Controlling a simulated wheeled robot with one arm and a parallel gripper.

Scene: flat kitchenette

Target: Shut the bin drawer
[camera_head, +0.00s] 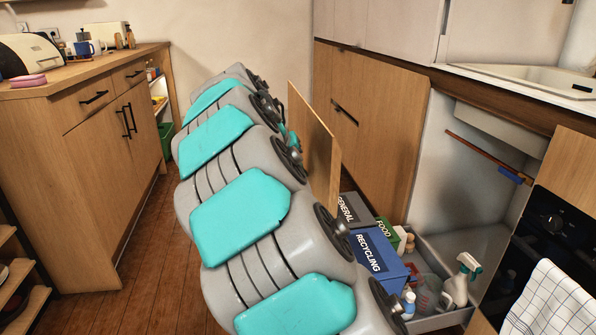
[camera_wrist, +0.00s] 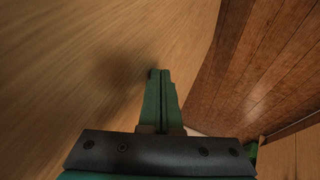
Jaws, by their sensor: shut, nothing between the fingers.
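The bin drawer stands pulled out below the sink, its wooden front panel (camera_head: 315,140) upright and well away from the cabinet. Behind the panel sit a grey GENERAL bin (camera_head: 352,211), a blue RECYCLING bin (camera_head: 380,262) and a green FOOD bin (camera_head: 387,232). My arm hides the panel's near part and outer face. My gripper (camera_wrist: 160,72) is shut and empty in the wrist view, its green fingertips close to a pale wooden surface, seemingly the drawer front, with a soft shadow on it. I cannot tell whether they touch.
Spray and cleaning bottles (camera_head: 461,281) stand in the drawer's right part. An oven with a towel (camera_head: 557,300) is at the right. A wooden cabinet (camera_head: 115,130) stands at the left. Wooden floor (camera_head: 150,255) is clear between that cabinet and my arm.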

